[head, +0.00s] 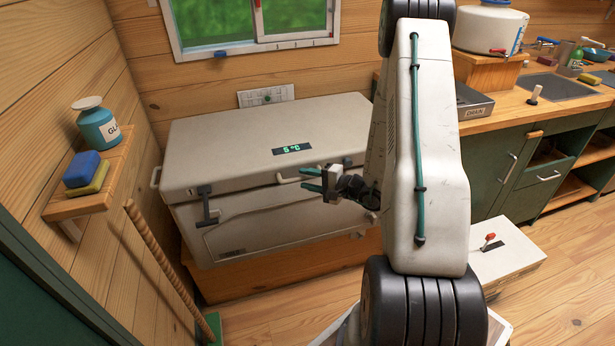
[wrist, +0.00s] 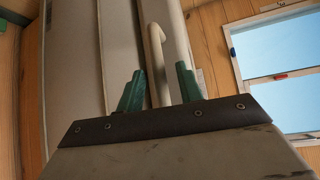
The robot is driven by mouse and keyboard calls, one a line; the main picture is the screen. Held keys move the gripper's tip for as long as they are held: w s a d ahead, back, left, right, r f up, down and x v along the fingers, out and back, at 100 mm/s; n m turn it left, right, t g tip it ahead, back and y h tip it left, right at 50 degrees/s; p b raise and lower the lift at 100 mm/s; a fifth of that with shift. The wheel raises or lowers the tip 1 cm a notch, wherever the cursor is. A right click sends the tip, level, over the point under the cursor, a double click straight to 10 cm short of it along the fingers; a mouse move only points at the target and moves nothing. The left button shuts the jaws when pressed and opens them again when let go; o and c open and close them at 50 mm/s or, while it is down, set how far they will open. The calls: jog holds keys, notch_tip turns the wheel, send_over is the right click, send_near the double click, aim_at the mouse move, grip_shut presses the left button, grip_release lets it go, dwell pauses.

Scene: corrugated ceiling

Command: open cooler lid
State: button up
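The white cooler (head: 235,230) stands on a wooden plinth against the back wall. Its lid (head: 235,135) is down and carries a small green display reading "5°C". A pale handle (head: 296,178) sticks out at the lid's front edge, and a dark latch (head: 207,205) is on the front left. My gripper (head: 307,179) is in front of the cooler at the handle's height. In the wrist view its two green fingers (wrist: 158,88) are apart, with the pale handle (wrist: 157,60) showing between and beyond them. I cannot tell whether they touch it.
A wall shelf (head: 90,190) at left holds a bottle (head: 97,125) and sponges (head: 84,172). A wooden rod (head: 165,265) leans near the cooler's left. A counter with a sink (head: 555,88) is at right. A white box (head: 505,260) stands on the floor.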

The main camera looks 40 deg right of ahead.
jog(key=shift+x, duration=1.15)
jog(key=shift+c, duration=0.4)
